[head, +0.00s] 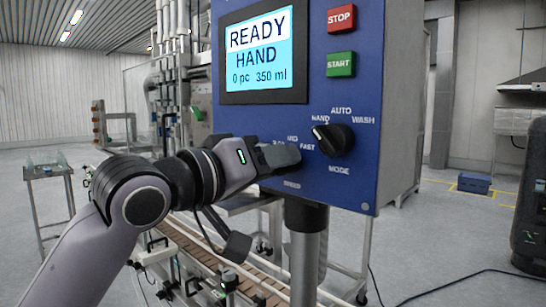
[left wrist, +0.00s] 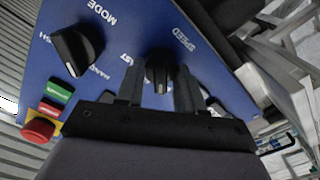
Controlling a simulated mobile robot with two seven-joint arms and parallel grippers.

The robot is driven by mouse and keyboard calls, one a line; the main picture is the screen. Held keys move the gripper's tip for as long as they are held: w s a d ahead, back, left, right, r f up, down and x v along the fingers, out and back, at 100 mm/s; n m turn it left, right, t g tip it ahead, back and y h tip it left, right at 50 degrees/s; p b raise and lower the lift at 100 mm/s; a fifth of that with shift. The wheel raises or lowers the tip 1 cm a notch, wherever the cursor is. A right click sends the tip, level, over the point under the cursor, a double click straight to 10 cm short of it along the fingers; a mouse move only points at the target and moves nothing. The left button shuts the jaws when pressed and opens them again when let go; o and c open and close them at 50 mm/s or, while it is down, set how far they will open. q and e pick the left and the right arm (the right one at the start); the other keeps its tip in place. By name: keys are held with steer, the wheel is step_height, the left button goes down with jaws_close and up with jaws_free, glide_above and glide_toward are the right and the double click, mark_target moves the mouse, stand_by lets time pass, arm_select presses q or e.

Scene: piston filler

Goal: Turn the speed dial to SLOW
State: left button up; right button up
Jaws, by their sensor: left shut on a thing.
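The speed dial (left wrist: 158,72) is a black knob low on the blue control panel (head: 345,185). In the left wrist view it sits between the two fingers of my left gripper (left wrist: 158,88), which is shut on it. In the head view the left gripper (head: 288,156) reaches the panel from the left and hides the dial. MID and FAST show above the gripper and SPEED below it. The SLOW label is mostly covered, and the dial's pointer direction cannot be told. My right gripper is not in view.
The black mode dial (head: 333,139) is close to the right of the gripper. Above are the green START button (head: 340,64), red STOP button (head: 341,18) and a screen (head: 257,50) reading READY, HAND. A conveyor (head: 200,245) runs below the panel.

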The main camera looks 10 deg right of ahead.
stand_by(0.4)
arm_select(q)
steer(key=o, duration=1)
steer(key=shift+o, duration=0.2)
steer(key=b+v, duration=0.2)
steer(key=v, duration=0.5)
steer(key=shift+f, duration=0.1)
